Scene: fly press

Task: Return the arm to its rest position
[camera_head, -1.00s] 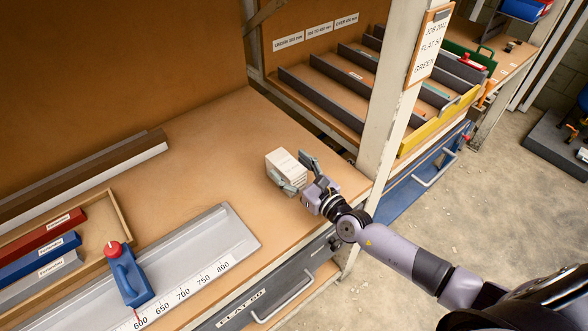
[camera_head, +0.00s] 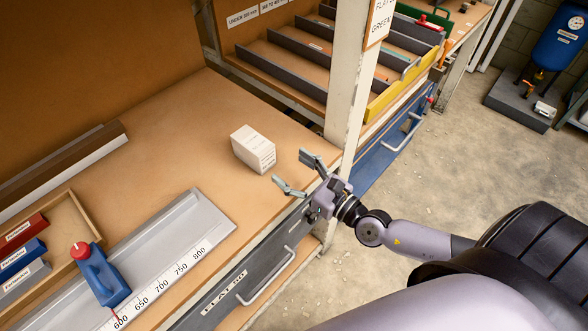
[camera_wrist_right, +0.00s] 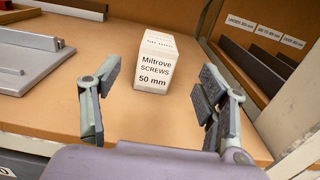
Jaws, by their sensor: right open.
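My right gripper (camera_head: 300,174) is open and empty at the front edge of the workbench, with its fingers pointing towards a white box. The white box (camera_head: 253,149) stands upright on the bench, apart from the fingers. In the right wrist view the box (camera_wrist_right: 155,60) reads "Miltrove SCREWS 50 mm" and shows beyond and between the two open fingers (camera_wrist_right: 160,105). My right arm reaches in from the lower right of the head view. My left gripper is not in view.
A grey measuring tray (camera_head: 190,240) with a blue stop block (camera_head: 103,277) lies at the front left of the bench. A white post (camera_head: 345,85) stands right of the gripper. A divided shelf (camera_head: 300,55) lies behind it. Open floor (camera_head: 440,170) is to the right.

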